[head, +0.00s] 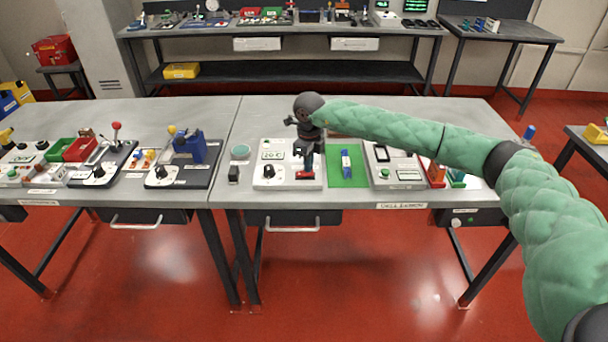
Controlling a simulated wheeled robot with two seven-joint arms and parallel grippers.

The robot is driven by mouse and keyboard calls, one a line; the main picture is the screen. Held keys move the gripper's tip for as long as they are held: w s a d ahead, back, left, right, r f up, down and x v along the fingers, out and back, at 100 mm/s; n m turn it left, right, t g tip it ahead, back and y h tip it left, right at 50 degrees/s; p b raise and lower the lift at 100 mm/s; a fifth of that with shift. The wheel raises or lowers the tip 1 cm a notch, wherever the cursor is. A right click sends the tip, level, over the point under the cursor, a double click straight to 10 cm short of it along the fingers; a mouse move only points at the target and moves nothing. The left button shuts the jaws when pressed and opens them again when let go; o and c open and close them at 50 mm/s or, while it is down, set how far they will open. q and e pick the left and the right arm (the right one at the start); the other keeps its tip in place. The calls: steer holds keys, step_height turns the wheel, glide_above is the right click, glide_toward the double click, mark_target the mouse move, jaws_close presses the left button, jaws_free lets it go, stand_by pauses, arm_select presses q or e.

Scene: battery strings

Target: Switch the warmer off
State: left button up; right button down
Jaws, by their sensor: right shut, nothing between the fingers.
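A white box (280,178) with a small temperature display (272,155) and a black knob (268,171) stands on the middle table; it looks like the warmer. A red switch (305,175) sits at its front right. My right gripper (307,167) points down over the right part of this box, shut and empty, with its tips just above or at the red switch. I cannot tell whether they touch it. The gripper and wrist hide part of the box's back right. My left gripper is not in view.
A green mat (347,180) with a blue and white piece lies right of the box, then another white device (395,180). A small black block (233,174) and a round teal disc (240,152) lie left. The table behind the box is mostly clear.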

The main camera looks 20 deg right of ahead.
steer(key=shift+f+b, duration=0.3)
steer(key=shift+f, duration=0.1)
steer(key=shift+r, duration=0.1)
stand_by(0.4)
steer(key=shift+r+p, duration=0.5)
steer(key=shift+r, duration=2.9)
